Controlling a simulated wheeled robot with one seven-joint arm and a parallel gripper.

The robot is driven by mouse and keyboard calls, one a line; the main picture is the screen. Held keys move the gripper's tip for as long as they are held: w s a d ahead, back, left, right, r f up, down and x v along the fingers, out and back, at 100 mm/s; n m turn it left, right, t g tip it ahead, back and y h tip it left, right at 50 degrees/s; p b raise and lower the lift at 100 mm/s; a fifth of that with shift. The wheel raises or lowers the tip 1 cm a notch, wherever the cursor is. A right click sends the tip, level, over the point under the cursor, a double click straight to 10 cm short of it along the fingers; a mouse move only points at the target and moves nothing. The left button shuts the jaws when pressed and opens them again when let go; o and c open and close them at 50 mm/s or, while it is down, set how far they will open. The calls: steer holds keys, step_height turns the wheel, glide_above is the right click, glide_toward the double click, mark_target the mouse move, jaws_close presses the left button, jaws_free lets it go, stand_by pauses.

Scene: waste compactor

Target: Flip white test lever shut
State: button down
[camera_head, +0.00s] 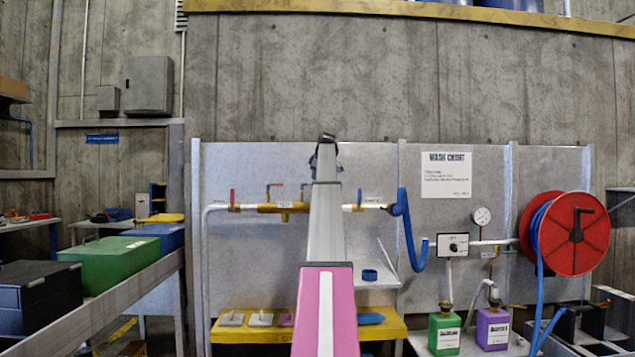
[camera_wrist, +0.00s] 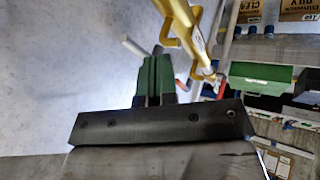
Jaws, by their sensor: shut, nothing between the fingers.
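A brass pipe manifold (camera_head: 285,207) runs across the grey panel in the head view, with small levers on it. My own arm covers its middle, and I cannot pick out a white lever there. In the wrist view the brass pipe (camera_wrist: 180,25) passes above and to the right of my gripper (camera_wrist: 153,62). A short pale bar (camera_wrist: 131,46) sticks out just left of the fingertips; it may be the white test lever. My gripper's green fingers are together and empty, close to the pipe and bar; contact cannot be told.
A blue lever (camera_head: 360,197) and blue hose (camera_head: 405,225) are right of my arm. A red lever (camera_head: 232,198) is at the left end. A yellow shelf (camera_head: 250,336) is below. A red hose reel (camera_head: 575,233) and gauge (camera_head: 481,216) are farther right.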

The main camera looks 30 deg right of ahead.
steer(key=v, duration=0.8)
steer(key=shift+d, duration=0.4)
steer(key=shift+w, duration=0.2)
